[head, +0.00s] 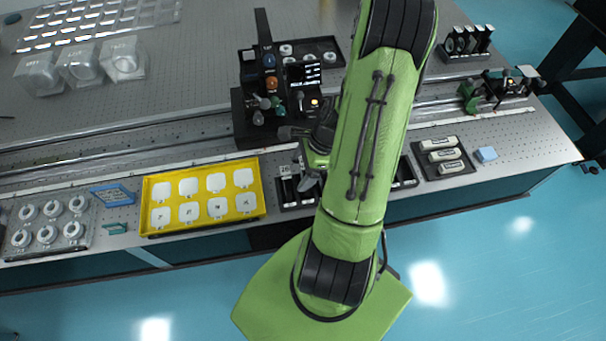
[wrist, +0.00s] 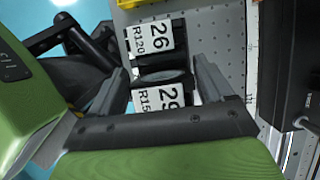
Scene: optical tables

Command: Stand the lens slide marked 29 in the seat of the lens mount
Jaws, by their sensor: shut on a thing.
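The lens slide marked 29 (wrist: 160,98) shows in the wrist view as a white label with black print and a dark round lens edge above it. It sits between the two fingers of my gripper (wrist: 160,72), which is shut on it. The bottom of its label is hidden by my gripper. In the head view my gripper (head: 311,181) is low at the slide rack (head: 290,206) at the table's front edge, and my arm hides much of the rack. I cannot clearly make out the lens mount's seat; a green carriage (head: 470,96) stands on the rail at right.
A slide marked 26 (wrist: 154,38) stands close beside slide 29. A yellow tray (head: 150,229) lies left of the rack. A tall black post (head: 263,28) with instruments rises behind my gripper. A black tray (head: 427,165) and a blue block (head: 486,155) lie right of my arm.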

